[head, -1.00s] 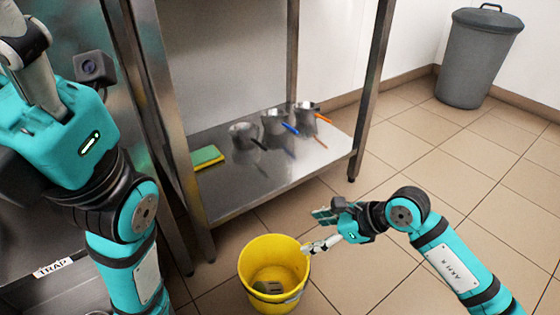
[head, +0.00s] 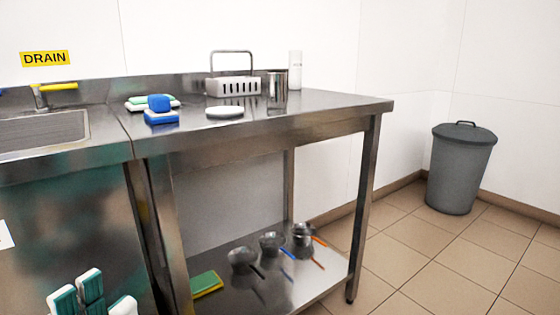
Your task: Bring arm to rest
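My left gripper (head: 94,301) shows at the bottom left edge. Only its white and teal fingertips are in view, pointing up and standing apart, with nothing seen between them. They are in front of the steel cabinet below the sink (head: 45,132). The rest of the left arm is below the picture. My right arm and its gripper are not in view.
A steel table (head: 345,104) bears sponges (head: 160,112), a white dish (head: 225,111), a slotted holder (head: 232,87), a steel cup (head: 277,88) and a white bottle (head: 295,70). Its lower shelf (head: 225,300) holds steel jugs (head: 272,244) and a sponge (head: 206,284). A grey bin (head: 460,170) stands right; floor between is clear.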

